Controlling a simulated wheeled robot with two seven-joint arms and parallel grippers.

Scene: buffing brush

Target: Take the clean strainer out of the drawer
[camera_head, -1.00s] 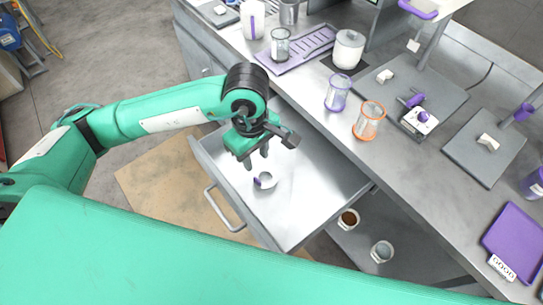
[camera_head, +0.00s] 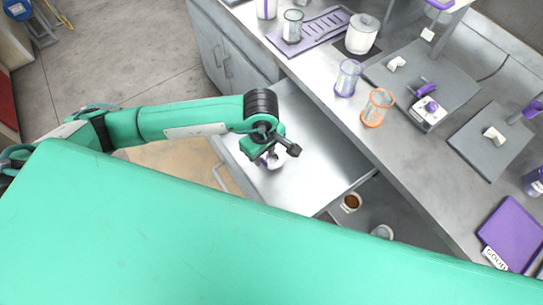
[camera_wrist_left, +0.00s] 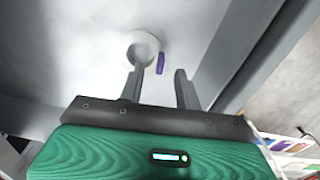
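The strainer, a small round white piece with a purple handle, lies on the floor of the open grey drawer (camera_head: 318,160). In the left wrist view, the strainer (camera_wrist_left: 146,46) is just beyond my fingertips, with its purple handle in line with the gap between them. In the head view, my left gripper (camera_head: 268,160) is over the strainer and partly hides it. In the left wrist view my left gripper (camera_wrist_left: 158,76) is open, and its fingers are apart with nothing between them. My right gripper is not in view.
The grey counter beside the drawer holds a purple-rimmed glass (camera_head: 347,78), an orange-rimmed glass (camera_head: 377,106), a white pot (camera_head: 361,34) and a purple rack (camera_head: 318,30). Cups, one with brown contents (camera_head: 351,202), stand below the counter. The rest of the drawer floor looks clear.

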